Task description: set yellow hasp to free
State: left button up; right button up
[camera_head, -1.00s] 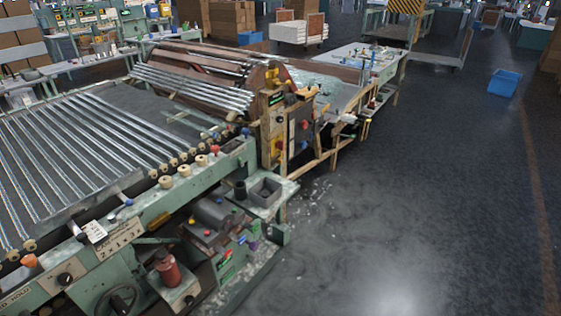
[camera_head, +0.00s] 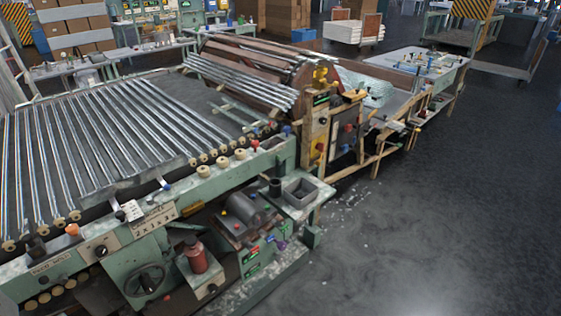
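No part clearly readable as the yellow hasp shows. A yellow fitting (camera_head: 321,77) sits on top of the end of the wooden drum on the glass tubing machine. A yellow panel (camera_head: 318,150) is on the upright box below it, with small red and black knobs. Which of these, if any, is the hasp is too small to tell. Neither of my grippers is in view.
A green machine bed with rows of glass tubes (camera_head: 90,140) fills the left. A grey square bin (camera_head: 300,190) stands on its front corner shelf. A work table (camera_head: 425,62) stands behind. The dark floor (camera_head: 450,230) at the right is clear.

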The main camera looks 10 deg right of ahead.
aim_at(318, 162)
jog(key=i+l+u, duration=0.25)
jog(key=l+u, duration=0.5)
jog(key=l, duration=0.2)
jog(key=i+l, duration=0.1)
jog(key=l, duration=0.45)
jog(key=i+l+u, duration=0.15)
jog(key=l, duration=0.35)
jog(key=i+l, duration=0.5)
jog(key=l, duration=0.15)
